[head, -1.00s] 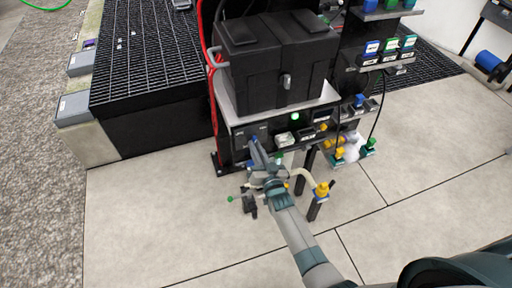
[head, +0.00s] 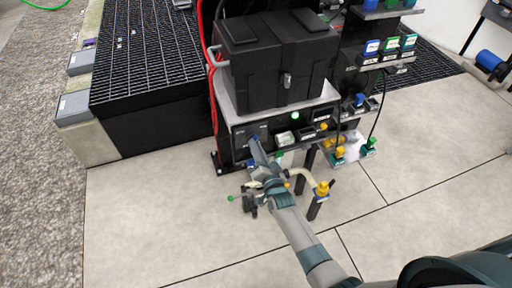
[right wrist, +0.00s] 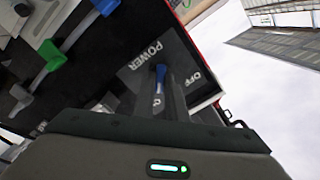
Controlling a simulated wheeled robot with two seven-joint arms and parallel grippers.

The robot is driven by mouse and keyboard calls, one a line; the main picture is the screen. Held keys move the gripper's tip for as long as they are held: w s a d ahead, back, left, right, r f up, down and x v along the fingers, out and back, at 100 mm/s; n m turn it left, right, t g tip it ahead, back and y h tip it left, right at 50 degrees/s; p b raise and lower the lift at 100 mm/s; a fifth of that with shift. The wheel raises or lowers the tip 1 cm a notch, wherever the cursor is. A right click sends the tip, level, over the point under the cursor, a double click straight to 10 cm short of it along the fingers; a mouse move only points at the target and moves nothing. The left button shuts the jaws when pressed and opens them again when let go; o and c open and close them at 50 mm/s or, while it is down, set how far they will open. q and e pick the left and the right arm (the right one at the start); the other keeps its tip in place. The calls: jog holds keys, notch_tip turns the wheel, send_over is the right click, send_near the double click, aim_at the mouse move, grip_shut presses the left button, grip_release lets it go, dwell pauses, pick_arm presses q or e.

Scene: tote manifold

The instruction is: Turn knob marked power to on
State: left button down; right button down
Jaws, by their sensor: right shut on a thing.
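The knob marked POWER (right wrist: 160,74) shows as a blue lever on a grey plate in the right wrist view. The plate carries the words POWER, OFF and ON; OFF is to the right of the knob and ON is just below it. My right gripper (right wrist: 168,88) is shut on the knob, and its dark fingers hide part of it. In the head view my right gripper (head: 254,144) reaches the left end of the panel front and hides the knob there. My left gripper is not in view.
A black case (head: 275,70) sits on the shelf above the panel. A green lamp (head: 295,115) is lit on the panel. A hose with a yellow-topped fitting (head: 322,188) stands right of my arm. Red cables (head: 211,100) run along the left. Open floor lies in front.

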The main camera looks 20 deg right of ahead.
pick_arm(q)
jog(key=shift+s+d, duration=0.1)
pick_arm(e)
jog(key=c, duration=1.8)
grip_release()
jog(key=shift+s, duration=0.1)
